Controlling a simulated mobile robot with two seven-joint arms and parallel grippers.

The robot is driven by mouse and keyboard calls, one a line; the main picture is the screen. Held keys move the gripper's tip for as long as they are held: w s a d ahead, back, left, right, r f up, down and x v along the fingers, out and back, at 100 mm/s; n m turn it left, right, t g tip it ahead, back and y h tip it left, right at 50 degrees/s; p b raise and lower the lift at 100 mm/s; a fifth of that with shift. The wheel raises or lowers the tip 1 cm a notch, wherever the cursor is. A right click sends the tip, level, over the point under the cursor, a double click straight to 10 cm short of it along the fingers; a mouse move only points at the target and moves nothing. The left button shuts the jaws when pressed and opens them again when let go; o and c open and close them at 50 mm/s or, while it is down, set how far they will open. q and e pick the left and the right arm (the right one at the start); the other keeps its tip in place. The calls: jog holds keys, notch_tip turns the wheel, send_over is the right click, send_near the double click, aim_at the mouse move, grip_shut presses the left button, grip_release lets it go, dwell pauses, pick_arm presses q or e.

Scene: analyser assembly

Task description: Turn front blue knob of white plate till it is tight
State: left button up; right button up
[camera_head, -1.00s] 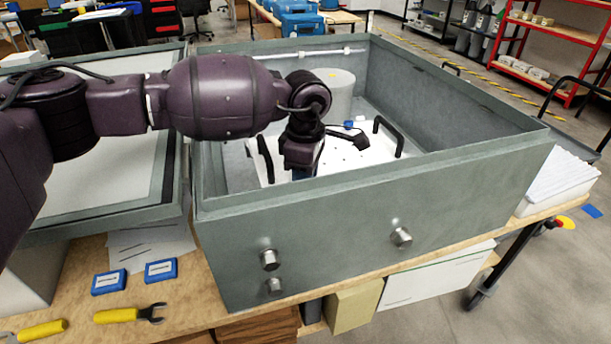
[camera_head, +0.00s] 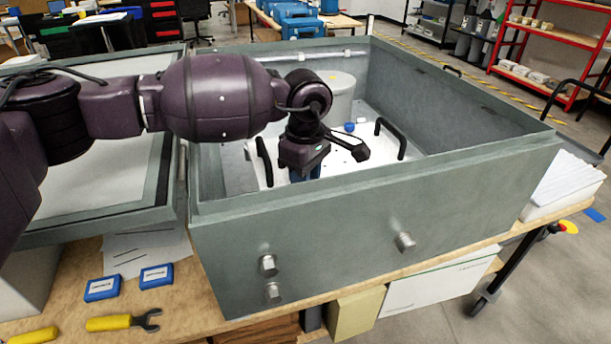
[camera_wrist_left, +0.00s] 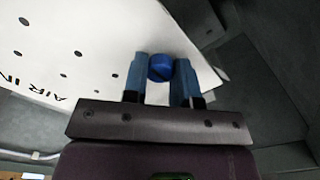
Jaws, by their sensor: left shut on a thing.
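The white plate (camera_head: 340,155) lies inside the grey box, with black handles at its left and right. My left gripper (camera_wrist_left: 161,72) reaches down into the box at the plate's near edge. In the left wrist view its two blue fingers are shut on a round blue knob (camera_wrist_left: 160,66) at the plate's edge. In the head view the box's front wall hides the fingertips and this knob. Another blue knob (camera_head: 349,127) shows at the plate's far side. My right gripper is not in view.
The open grey box (camera_head: 380,225) has high walls around the plate, its front wall close to my left wrist. A light cylinder (camera_head: 340,95) stands behind the plate. Two blue boxes (camera_head: 103,288) and a yellow-handled tool (camera_head: 110,323) lie on the table at front left.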

pick_arm(q)
jog(key=shift+w+r, duration=0.1)
jog(key=shift+r, duration=0.15)
jog(key=o, duration=0.9)
jog(key=shift+o, duration=0.2)
jog(key=shift+f, duration=0.15)
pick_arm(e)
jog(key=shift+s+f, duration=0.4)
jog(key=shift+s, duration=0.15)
pick_arm(q)
notch_tip(320, 180, up, 11)
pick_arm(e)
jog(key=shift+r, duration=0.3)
pick_arm(q)
jog(key=shift+f, duration=0.1)
